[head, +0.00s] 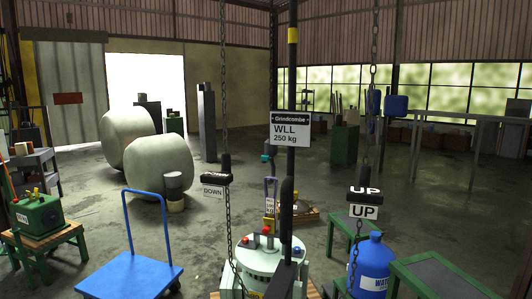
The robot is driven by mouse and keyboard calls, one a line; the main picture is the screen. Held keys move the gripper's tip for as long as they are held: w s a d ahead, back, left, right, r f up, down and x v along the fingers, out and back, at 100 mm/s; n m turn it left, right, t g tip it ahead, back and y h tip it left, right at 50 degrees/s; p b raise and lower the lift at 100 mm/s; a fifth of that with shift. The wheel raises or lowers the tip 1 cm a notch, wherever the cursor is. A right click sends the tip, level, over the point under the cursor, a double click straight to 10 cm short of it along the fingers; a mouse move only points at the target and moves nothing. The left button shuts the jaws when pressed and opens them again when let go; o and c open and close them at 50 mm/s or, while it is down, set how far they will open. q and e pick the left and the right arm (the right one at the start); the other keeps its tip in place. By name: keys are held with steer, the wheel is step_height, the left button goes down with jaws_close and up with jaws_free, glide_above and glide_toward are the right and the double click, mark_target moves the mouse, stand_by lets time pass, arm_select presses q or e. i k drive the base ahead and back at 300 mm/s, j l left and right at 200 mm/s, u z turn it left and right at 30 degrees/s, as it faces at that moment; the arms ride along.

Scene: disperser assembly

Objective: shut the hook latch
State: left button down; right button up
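A small grey-purple loop-shaped fitting (270,188) stands upright in the middle, above the pale green round machine (262,259). A small teal piece (268,153) shows just above it. The hook and its latch are too small to make out for certain, so I cannot tell whether the latch is open or shut. A dark upright bar (287,212) stands just right of the loop and hides part of the machine. Neither of my grippers can be made out in the head view.
Chains with a DOWN tag (213,191) and an UP tag (364,212) hang left and right of the machine. A WLL 250 kg sign (290,129) hangs above. A blue cart (130,281), blue water bottle (370,267) and green tables (435,277) stand around. The floor behind has free room.

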mark_target(265, 158)
steer(key=i+j+z, duration=0.45)
steer(key=i+j, duration=0.15)
steer(key=i+j+z, duration=0.2)
steer(key=j, duration=0.2)
steer(key=i+j+z, duration=0.25)
steer(key=j, duration=0.15)
steer(key=i+j+z, duration=0.2)
steer(key=j, duration=0.25)
